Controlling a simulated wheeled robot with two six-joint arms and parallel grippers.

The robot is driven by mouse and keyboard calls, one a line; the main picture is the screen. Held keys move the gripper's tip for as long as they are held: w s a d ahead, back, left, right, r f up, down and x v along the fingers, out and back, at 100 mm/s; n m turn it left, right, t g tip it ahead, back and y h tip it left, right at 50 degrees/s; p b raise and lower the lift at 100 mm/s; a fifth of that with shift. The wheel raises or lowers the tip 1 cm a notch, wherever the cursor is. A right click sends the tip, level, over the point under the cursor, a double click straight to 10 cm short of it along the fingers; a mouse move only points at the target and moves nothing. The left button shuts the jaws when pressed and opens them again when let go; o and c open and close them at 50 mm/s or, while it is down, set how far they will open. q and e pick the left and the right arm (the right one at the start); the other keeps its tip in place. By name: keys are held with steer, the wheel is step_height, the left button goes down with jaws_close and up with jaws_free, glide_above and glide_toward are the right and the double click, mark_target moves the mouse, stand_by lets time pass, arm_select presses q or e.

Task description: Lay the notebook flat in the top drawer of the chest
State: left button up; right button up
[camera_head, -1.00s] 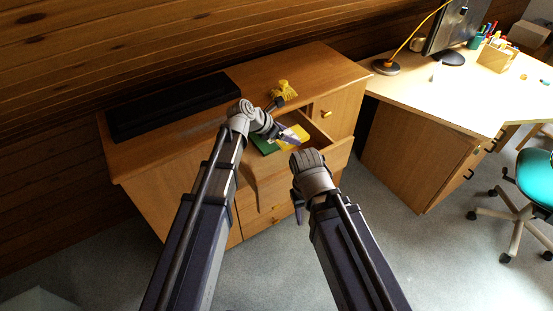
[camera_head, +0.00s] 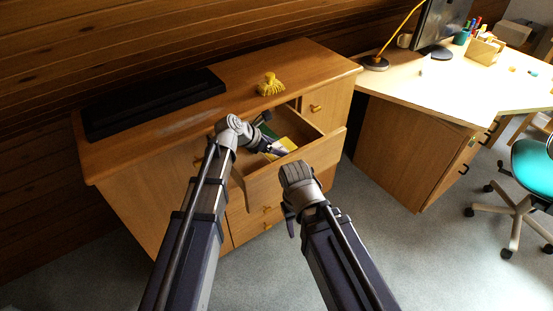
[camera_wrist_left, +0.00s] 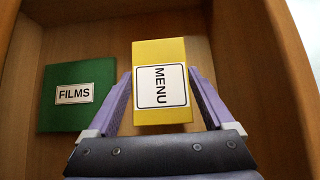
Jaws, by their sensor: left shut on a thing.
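My left gripper (camera_wrist_left: 160,78) is shut on a yellow notebook (camera_wrist_left: 160,52) with a white MENU label, its jaws on the two long sides. In the wrist view the notebook lies face up over the drawer floor, label toward the camera; I cannot tell if it touches the floor. The open top drawer (camera_head: 322,154) of the chest (camera_head: 140,205) also shows in the head view, with my left gripper (camera_head: 277,150) reaching inside and part of the yellow notebook (camera_head: 284,145) visible. My right gripper (camera_head: 290,222) hangs in front of the drawer front; its jaws are unclear.
A green book (camera_wrist_left: 75,97) labelled FILMS lies in the drawer left of the notebook, with a gap between. A yellow object (camera_head: 271,85) and a long black case (camera_head: 155,103) rest on the chest top. A desk (camera_head: 460,90) and teal chair (camera_head: 532,168) stand right.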

arm_select(q)
steer(key=shift+f+b, duration=1.8)
steer(key=shift+f, duration=0.05)
steer(key=shift+f, duration=0.15)
steer(key=o, duration=1.3)
steer(key=shift+r, duration=0.35)
steer(key=shift+p+v, duration=4.3)
steer(key=shift+v, duration=1.6)
